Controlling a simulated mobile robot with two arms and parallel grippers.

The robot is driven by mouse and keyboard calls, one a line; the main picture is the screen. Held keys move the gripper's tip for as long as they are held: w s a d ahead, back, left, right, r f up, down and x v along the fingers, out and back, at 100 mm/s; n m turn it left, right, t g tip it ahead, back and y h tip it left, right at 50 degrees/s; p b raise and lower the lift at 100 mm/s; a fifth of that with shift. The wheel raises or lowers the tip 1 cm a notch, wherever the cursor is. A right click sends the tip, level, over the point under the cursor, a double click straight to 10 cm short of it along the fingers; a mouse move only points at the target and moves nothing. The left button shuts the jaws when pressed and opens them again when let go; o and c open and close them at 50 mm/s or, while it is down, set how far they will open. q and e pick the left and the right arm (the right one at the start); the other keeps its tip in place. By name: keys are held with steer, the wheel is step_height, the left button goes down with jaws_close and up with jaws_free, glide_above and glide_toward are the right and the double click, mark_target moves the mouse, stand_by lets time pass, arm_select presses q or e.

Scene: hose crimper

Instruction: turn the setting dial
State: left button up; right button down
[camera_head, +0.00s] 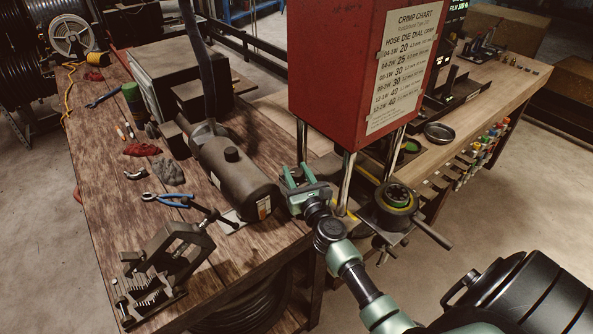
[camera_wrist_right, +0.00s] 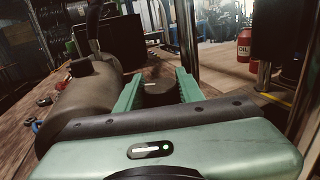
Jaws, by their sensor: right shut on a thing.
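My right gripper (camera_head: 300,178) is beside the base of the red crimper (camera_head: 335,75), at the right end of a dark cylinder (camera_head: 238,175) on the wooden bench. In the right wrist view its two green fingers (camera_wrist_right: 158,88) stand on either side of a dark round knob (camera_wrist_right: 158,97), which looks like the setting dial, and are shut on it. In the head view the fingers and wrist hide the dial. A crimp chart (camera_head: 404,65) with dial numbers is on the crimper's side. My left gripper is not in view.
Chrome posts (camera_head: 345,180) stand close by the gripper. A round die head (camera_head: 394,203) with a handle is to the right.

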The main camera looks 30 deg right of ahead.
mark_target(301, 177)
steer(key=n+y, duration=0.2)
steer(key=y, duration=0.1)
steer(key=shift+d+f+t, duration=0.1)
steer(key=shift+t, duration=0.2)
steer(key=shift+n+y+b, duration=0.65)
steer(key=shift+n+y, duration=0.45)
steer(key=shift+y, duration=0.6)
steer(key=c, duration=0.9)
jaws_free()
steer(key=s, duration=0.2)
steer(key=s+b, duration=0.1)
steer(key=s, duration=0.3)
steer(key=shift+s+d+b, duration=0.3)
steer(key=shift+s+b, duration=0.05)
steer(key=shift+s, duration=0.6)
